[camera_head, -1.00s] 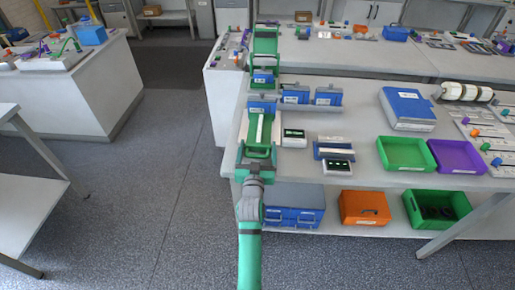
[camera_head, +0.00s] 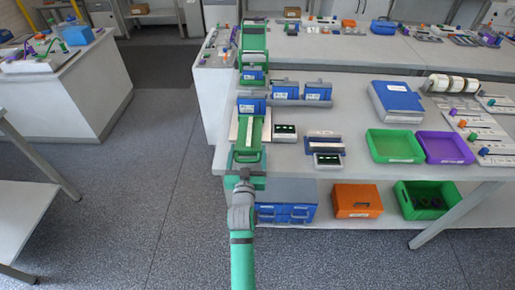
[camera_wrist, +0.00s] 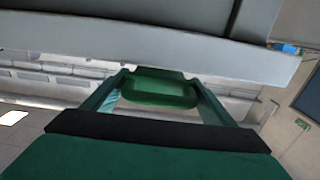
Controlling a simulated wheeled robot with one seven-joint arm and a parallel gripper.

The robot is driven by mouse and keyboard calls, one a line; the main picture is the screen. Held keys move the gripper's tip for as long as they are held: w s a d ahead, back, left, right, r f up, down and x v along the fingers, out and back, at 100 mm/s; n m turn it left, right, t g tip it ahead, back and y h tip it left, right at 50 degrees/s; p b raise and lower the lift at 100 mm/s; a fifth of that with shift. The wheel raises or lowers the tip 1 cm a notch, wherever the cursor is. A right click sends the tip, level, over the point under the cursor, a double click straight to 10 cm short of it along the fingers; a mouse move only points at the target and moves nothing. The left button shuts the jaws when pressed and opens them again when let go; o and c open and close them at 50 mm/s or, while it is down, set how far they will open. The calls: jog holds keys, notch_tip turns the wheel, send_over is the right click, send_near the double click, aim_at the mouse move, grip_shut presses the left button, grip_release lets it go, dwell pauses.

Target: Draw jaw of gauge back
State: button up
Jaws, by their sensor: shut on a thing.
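My gripper (camera_head: 246,158) is at the near end of the gauge, by the bench edge. In the wrist view, my gripper (camera_wrist: 160,84) has its two green fingers shut on a green handle-like piece (camera_wrist: 160,92). I take this piece for the jaw of the gauge; its link to the frame is hidden.
Blue labelled blocks (camera_head: 286,92) stand right of the gauge. A small dark display (camera_head: 285,131) lies beside it. A green tray (camera_head: 394,146) and a purple tray (camera_head: 444,148) sit further right. A blue case (camera_head: 287,200) is on the shelf below.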

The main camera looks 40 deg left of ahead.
jog(key=shift+s+d, duration=0.15)
jog(key=o, duration=1.1)
jog(key=shift+s, duration=0.15)
jog(key=v, duration=1)
jog(key=shift+s+d, duration=0.2)
jog(key=shift+s, duration=0.05)
jog(key=shift+d, duration=0.1)
jog(key=s+d+f+m+t+h, duration=0.1)
jog(key=s+d+f+m+h, duration=0.25)
jog(key=d, duration=0.65)
jog(key=s+d+f+h, duration=0.2)
jog(key=s+d+f, duration=0.3)
jog(key=d, duration=0.6)
jog(key=s+d+r+m+h, duration=0.1)
jog(key=s+d, duration=0.3)
jog(key=s, duration=0.1)
jog(key=s+d+r+m+h, duration=0.1)
jog(key=s+d+h, duration=0.1)
jog(key=s+d, duration=0.3)
jog(key=s+d+r+m+h, duration=0.1)
jog(key=s+d+h, duration=0.1)
jog(key=s+d, duration=0.3)
jog(key=shift+s+r+m, duration=0.15)
jog(key=shift+s+m, duration=0.2)
jog(key=shift+s, duration=0.75)
